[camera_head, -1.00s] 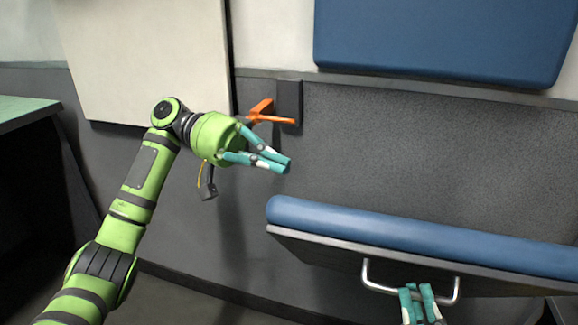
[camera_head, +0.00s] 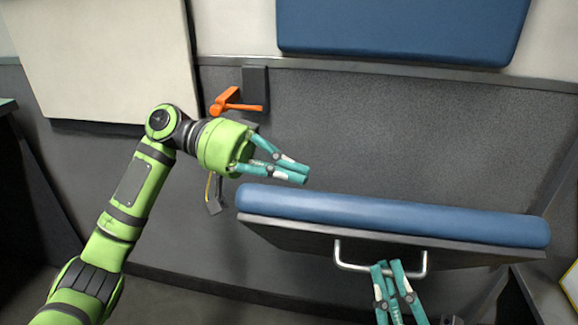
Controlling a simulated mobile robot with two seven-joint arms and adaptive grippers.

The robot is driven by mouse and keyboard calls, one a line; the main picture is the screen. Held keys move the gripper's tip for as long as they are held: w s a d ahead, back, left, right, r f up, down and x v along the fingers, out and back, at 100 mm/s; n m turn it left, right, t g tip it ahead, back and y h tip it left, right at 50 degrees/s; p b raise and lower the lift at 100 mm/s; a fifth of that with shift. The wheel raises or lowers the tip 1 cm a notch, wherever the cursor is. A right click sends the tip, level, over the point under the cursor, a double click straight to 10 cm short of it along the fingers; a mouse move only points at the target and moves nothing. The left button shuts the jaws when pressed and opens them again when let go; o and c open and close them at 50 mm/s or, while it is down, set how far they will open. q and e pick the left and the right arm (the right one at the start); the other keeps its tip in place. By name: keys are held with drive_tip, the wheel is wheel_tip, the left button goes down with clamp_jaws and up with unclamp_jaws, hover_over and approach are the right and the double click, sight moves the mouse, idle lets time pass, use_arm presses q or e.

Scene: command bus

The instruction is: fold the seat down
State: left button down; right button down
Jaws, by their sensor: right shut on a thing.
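The folding seat (camera_head: 390,215) has a blue padded top and a dark underside, and it juts out from the wall at the right, tilted slightly down to the right in the picture. A silver U-shaped handle (camera_head: 350,266) is on its front edge. My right gripper (camera_head: 388,266) is shut on the handle's bar from below. My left gripper (camera_head: 304,174) has its teal fingers close together, just above the seat's left end and holding nothing; whether they are fully shut is unclear. An orange lever (camera_head: 236,105) on a dark wall bracket (camera_head: 256,82) is above my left gripper.
A blue backrest (camera_head: 400,28) is on the wall above the seat. A pale panel (camera_head: 100,60) covers the wall at upper left. A dark buckle on a strap (camera_head: 215,206) hangs below my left gripper. Bare grey wall lies between seat and backrest.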

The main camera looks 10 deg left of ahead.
use_arm(q)
drive_tip(key=shift+s+d+f+m, duration=0.15)
drive_tip(key=shift+s+f, duration=0.15)
drive_tip(key=shift+s, duration=0.2)
drive_tip(key=shift+s+f+m, duration=0.15)
drive_tip(key=shift+s+f, duration=0.15)
drive_tip(key=shift+s, duration=0.2)
use_arm(e)
drive_tip(key=shift+w+d+r, duration=0.1)
drive_tip(key=shift+d+r, duration=0.05)
drive_tip(key=shift+d, duration=0.05)
drive_tip(key=c, duration=1.2)
unclamp_jaws()
drive_tip(key=shift+a, duration=0.1)
